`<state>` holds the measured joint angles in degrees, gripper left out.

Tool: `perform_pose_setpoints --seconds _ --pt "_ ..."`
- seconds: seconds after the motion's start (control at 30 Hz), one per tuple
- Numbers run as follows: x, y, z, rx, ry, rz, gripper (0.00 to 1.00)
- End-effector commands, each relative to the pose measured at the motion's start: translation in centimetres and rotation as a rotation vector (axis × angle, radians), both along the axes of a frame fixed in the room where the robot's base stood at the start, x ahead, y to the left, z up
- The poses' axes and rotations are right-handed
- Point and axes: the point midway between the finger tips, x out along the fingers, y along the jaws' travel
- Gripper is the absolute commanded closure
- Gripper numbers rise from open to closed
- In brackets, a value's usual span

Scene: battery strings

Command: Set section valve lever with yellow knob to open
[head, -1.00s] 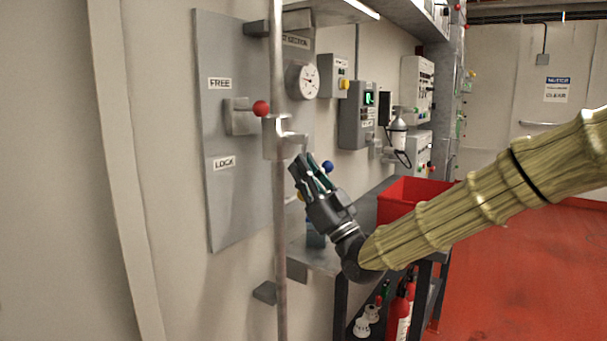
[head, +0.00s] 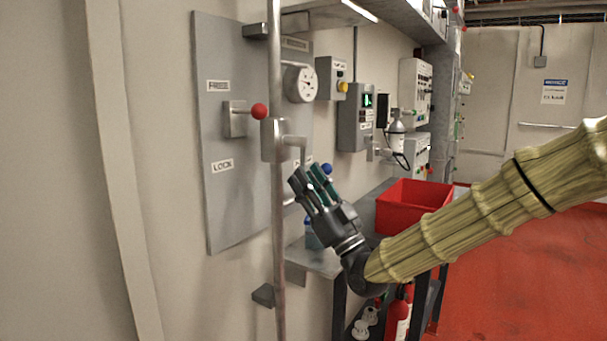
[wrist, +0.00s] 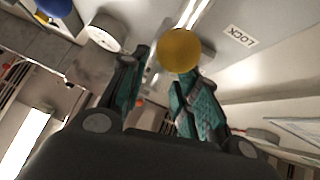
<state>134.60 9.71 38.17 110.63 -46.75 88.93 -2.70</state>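The yellow knob (wrist: 179,50) is a round ball in the wrist view, in front of the tip of the right finger; I cannot tell whether they touch. In the head view my gripper hides it. My gripper (head: 306,177) is in front of the wall panel, right of the vertical pole. In the wrist view its two teal-padded fingers (wrist: 163,68) are apart, with nothing held between them. The lever's arm is mostly hidden, so its setting is unclear.
A vertical pole (head: 277,220) with a metal bracket stands close left of my gripper. A red-knobbed lever (head: 259,111) sits between FREE and LOCK labels. A blue knob (head: 327,168), a gauge (head: 300,84) and a red bin (head: 408,211) are nearby.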

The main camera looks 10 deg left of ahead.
Motion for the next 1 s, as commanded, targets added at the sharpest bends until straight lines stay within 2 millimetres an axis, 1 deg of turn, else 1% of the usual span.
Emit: perform_pose_setpoints --seconds 0.03,0.3,0.5,0.7,1.0 --pt "-0.3 -0.6 -0.7 -0.001 0.004 0.0 0.69" --pt "-2.1 -3.6 -4.1 -0.001 0.003 -0.001 0.69" --pt "-3.0 -5.2 -6.0 0.0 0.002 -0.001 0.69" --pt "-3.4 -5.9 -6.7 0.0 0.001 -0.001 0.69" --pt "-3.5 -6.0 -6.8 0.0 0.001 -0.001 0.69"
